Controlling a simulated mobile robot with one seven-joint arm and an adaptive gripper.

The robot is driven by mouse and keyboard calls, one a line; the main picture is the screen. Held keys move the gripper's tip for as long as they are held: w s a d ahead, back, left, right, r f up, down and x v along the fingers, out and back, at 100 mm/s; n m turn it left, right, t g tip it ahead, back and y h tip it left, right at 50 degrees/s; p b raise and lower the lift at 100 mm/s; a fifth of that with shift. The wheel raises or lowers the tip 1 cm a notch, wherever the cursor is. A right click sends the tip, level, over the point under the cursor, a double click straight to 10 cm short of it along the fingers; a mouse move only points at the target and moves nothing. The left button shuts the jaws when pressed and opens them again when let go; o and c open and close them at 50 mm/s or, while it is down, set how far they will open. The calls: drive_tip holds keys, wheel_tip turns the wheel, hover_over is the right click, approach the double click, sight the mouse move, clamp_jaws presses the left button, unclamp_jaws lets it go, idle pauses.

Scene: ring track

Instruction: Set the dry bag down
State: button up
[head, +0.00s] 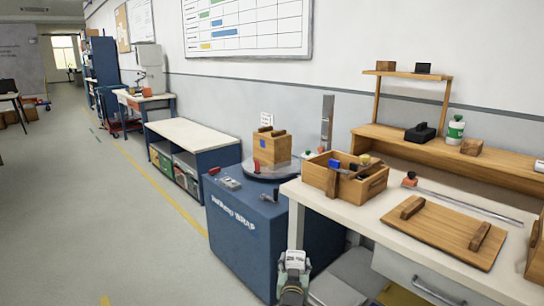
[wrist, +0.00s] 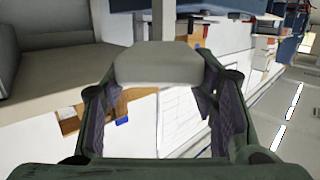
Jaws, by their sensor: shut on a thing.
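My gripper (head: 293,276) shows low in the head view, in front of the blue box. Its green fingers are shut on a pale grey-white thing, which I take to be the dry bag (head: 296,257); dark marks show on its top. In the wrist view the bag (wrist: 157,62) is a smooth rounded block between the two fingertips of my gripper (wrist: 158,82). It is held off the floor, and its far side is hidden.
A blue wrap machine (head: 240,225) with a turntable (head: 270,168) carries a wooden box. The white workbench (head: 352,212) at right holds a wooden tote (head: 372,187) and a board with handles (head: 430,228). A low bench (head: 190,132) stands behind. The floor at left is free.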

drive_tip(key=s+a+f, duration=0.2)
drive_tip(key=s+f, duration=0.3)
drive_tip(key=f, duration=0.3)
drive_tip(key=s+a+f+n+y, duration=0.1)
drive_tip(key=s+a+f, duration=0.1)
drive_tip(key=s+f, duration=0.3)
drive_tip(key=s+a+f+y+b, duration=0.1)
drive_tip(key=s+a+f, duration=0.2)
drive_tip(key=f, duration=0.9)
drive_tip(key=s, duration=0.2)
drive_tip(key=shift+s+f+n, duration=0.2)
drive_tip(key=shift+s+n, duration=0.1)
drive_tip(key=shift+s, duration=0.1)
